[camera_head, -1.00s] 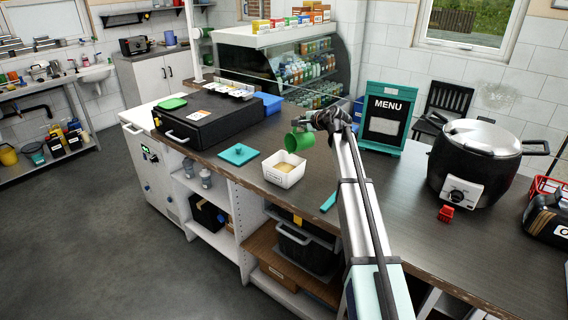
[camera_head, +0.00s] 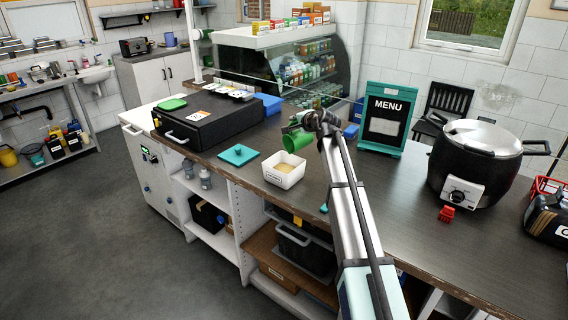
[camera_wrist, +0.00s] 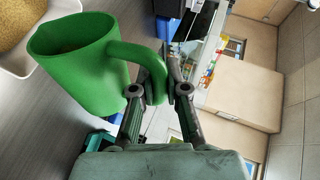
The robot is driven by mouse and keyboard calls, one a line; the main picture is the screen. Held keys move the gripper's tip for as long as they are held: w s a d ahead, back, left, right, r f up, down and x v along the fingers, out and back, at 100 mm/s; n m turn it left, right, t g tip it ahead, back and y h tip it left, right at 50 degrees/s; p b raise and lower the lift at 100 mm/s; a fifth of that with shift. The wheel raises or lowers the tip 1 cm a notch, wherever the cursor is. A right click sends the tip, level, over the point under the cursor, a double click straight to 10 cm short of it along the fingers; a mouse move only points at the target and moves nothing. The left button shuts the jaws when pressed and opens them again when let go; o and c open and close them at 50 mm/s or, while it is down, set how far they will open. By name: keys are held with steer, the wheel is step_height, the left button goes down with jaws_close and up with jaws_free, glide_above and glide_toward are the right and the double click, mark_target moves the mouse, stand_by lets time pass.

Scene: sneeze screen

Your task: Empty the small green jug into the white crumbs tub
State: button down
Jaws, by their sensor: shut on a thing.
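The small green jug (camera_head: 297,141) is in my gripper (camera_head: 306,124), above the counter. In the wrist view my gripper (camera_wrist: 165,90) is shut on the handle of the jug (camera_wrist: 85,70), and the jug is tilted with its mouth toward the upper left. The inside of the jug looks dark; I cannot tell what it holds. The white crumbs tub (camera_head: 284,178) stands on the counter just below and left of the jug, with tan crumbs inside. The tub's corner (camera_wrist: 22,66) also shows at the upper left of the wrist view.
A teal lid (camera_head: 239,154) lies left of the tub. A black case (camera_head: 202,122) and a blue container (camera_head: 268,104) are behind it. The menu board (camera_head: 385,117) and a large black cooker (camera_head: 476,165) stand to the right. The counter's front edge is close to the tub.

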stand_by(0.3)
steer(key=shift+s+a+n, duration=0.4)
steer(key=shift+a, duration=0.15)
steer(key=shift+s+a+r+n+t+h, duration=0.2)
steer(key=shift+s+a+n+t+h, duration=0.15)
steer(key=shift+a+t, duration=0.2)
steer(key=shift+s+a+n+b, duration=0.25)
steer(key=shift+a+n+b, duration=0.05)
steer(key=shift+a+n, duration=0.2)
stand_by(0.9)
steer(key=shift+s+a+n+t+h, duration=0.25)
steer(key=shift+s+a+t+h, duration=0.1)
steer(key=shift+a, duration=0.1)
stand_by(0.7)
